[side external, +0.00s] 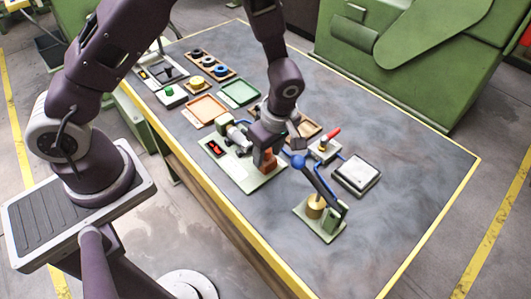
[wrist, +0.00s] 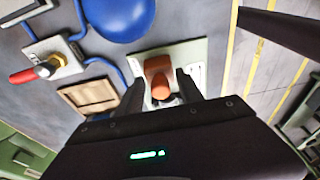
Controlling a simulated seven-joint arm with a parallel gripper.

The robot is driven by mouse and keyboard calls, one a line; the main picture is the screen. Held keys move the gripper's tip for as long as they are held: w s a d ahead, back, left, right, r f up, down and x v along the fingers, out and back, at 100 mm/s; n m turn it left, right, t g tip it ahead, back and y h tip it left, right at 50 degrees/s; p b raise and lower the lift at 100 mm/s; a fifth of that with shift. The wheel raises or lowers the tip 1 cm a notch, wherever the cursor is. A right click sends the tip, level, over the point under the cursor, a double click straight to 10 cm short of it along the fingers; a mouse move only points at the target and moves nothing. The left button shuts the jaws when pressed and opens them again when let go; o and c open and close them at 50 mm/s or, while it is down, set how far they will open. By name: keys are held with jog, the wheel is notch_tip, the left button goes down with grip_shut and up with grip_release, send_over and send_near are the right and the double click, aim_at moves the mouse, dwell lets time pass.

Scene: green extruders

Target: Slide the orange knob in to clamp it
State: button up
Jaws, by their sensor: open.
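The orange knob (wrist: 158,76) stands on a pale grey-green plate (wrist: 183,50) in the wrist view. In the side view the knob (side external: 267,162) is at the right part of the plate (side external: 248,184), just below my gripper. My gripper (wrist: 160,88) is open, with one dark finger on each side of the knob in the picture. I cannot tell whether either finger touches it. A pale cylinder fixture and a small red part (side external: 214,147) are on the plate's left part. My gripper hides some of the plate's far side.
A lever with a blue ball (side external: 298,161) rises close to the right of my gripper. A red-handled valve (side external: 331,134) with blue pipes, a pale square pad (side external: 357,175) and a wooden tray (wrist: 62,96) are nearby. Several trays and buttons lie farther left. The table's right end is clear.

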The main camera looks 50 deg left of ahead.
jog(key=c, duration=0.6)
jog(key=shift+a, duration=1.4)
jog(key=o, duration=0.6)
notch_tip(320, 180, up, 9)
jog(key=shift+f, duration=0.2)
